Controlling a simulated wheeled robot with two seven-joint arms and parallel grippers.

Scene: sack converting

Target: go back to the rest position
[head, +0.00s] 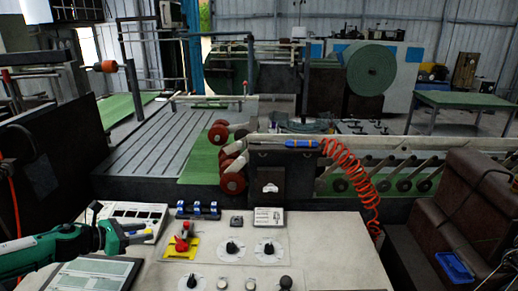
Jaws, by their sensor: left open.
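My left gripper (137,232) shows at the lower left in the head view, at the end of my green arm. Its jaws are open and point right, with nothing seen between them. It is over the left part of the pale control panel (330,250), near a white keypad box (150,211). A red switch handle on a yellow plate (178,249) stands to the right of the gripper, apart from it. My right gripper is not in view.
The panel carries several black knobs (233,247) and a row of blue switches (198,209). A dark-framed card (95,273) lies below my left arm. A coiled red hose (352,172) hangs behind the panel. A blue tray (455,267) is at the right. Machinery fills the back.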

